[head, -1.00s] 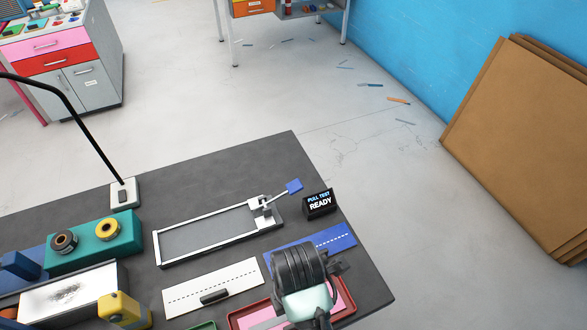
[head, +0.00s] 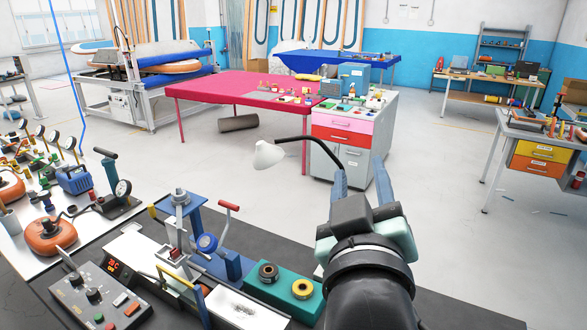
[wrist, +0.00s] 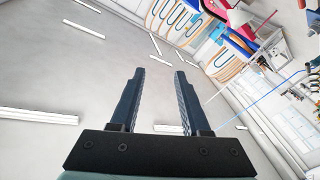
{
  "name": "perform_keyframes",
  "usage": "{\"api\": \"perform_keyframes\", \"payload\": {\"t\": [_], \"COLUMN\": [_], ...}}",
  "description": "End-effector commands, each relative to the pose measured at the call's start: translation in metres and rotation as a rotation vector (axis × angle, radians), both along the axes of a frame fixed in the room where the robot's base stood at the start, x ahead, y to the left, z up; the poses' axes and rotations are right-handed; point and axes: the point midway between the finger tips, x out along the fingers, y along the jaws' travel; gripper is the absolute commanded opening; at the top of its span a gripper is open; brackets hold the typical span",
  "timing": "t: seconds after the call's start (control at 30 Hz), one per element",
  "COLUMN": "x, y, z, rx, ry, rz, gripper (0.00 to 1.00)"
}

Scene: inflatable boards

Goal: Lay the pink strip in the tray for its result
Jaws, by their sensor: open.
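My gripper (head: 360,176) points upward at the right of centre in the head view, above the dark workbench. Its two fingers stand apart. In the wrist view my gripper (wrist: 160,72) is open with nothing between the fingers, and ceiling lights show behind it. Neither the pink strip nor a tray for it can be made out in the current views.
On the dark bench (head: 450,308) stand a teal block with two rolls (head: 262,293), a blue press stand (head: 212,255), a control box (head: 100,295) and a lamp (head: 268,154). A drawer cabinet (head: 352,135) and a pink table (head: 240,90) stand beyond.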

Motion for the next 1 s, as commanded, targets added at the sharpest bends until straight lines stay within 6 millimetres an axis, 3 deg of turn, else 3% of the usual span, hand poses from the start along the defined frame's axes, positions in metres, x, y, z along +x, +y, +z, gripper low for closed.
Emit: {"api": "perform_keyframes", "payload": {"t": [0.03, 0.1, 0.2, 0.3, 0.5, 1.0], "x": [-0.01, -0.03, -0.064, -0.092, -0.112, -0.111], "y": [0.022, 0.045, 0.071, 0.087, 0.095, 0.095], "z": [0.049, 0.103, 0.16, 0.193, 0.213, 0.202], "rx": [0.061, 0.151, 0.259, 0.334, 0.386, 0.385], "ry": [-0.159, -0.348, -0.559, -0.694, -0.778, -0.773], "rz": [0.05, 0.125, 0.238, 0.33, 0.395, 0.392], "gripper": [0.47, 0.47, 0.47, 0.47, 0.47, 0.47]}}
